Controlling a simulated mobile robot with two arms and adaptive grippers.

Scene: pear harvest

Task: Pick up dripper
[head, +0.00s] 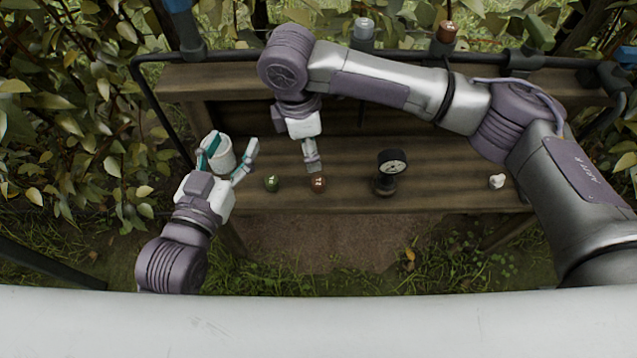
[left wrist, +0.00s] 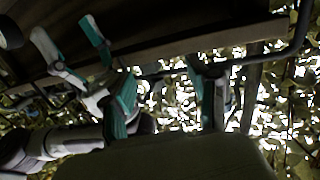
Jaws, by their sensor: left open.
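Two small round pieces that may be drippers lie on the wooden bench in the head view: a green one (head: 271,183) and a brown one (head: 318,184), each with a pale mark on top. I cannot tell for sure which is the dripper. My left gripper (head: 232,145) is open at the bench's left end, left of the green piece. My right gripper (head: 313,168) points down just above the brown piece. In the left wrist view its fingers (left wrist: 72,50) stand apart and empty.
A dark gauge (head: 389,172) stands right of the brown piece, and a small white fitting (head: 497,181) lies at the bench's right end (head: 450,198). A dark pipe (head: 270,56) with white, brown and green caps runs along the back. Leaves surround the bench.

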